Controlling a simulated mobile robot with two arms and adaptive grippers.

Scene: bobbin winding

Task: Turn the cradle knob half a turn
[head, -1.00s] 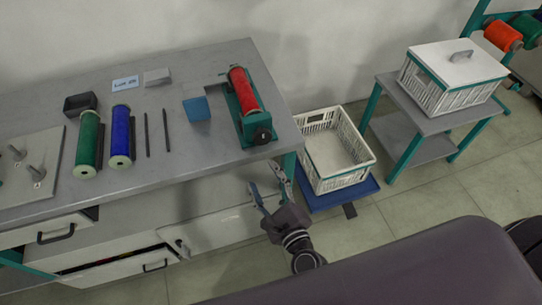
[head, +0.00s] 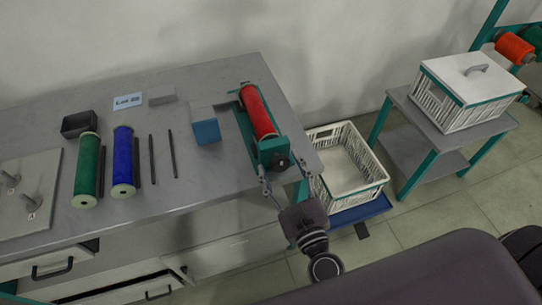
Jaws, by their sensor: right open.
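The cradle (head: 250,117) is a teal frame near the right end of the grey bench, holding a red bobbin (head: 258,110). Its dark round knob (head: 281,161) is on the near end, facing the bench's front edge. My right gripper (head: 285,179) is open, its two fingers pointing up toward the knob from in front of the bench. The fingertips are on either side of and just below the knob in the picture; whether they touch it I cannot tell. My left gripper is not in view.
A side table (head: 425,138) bears a lidded crate (head: 466,92).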

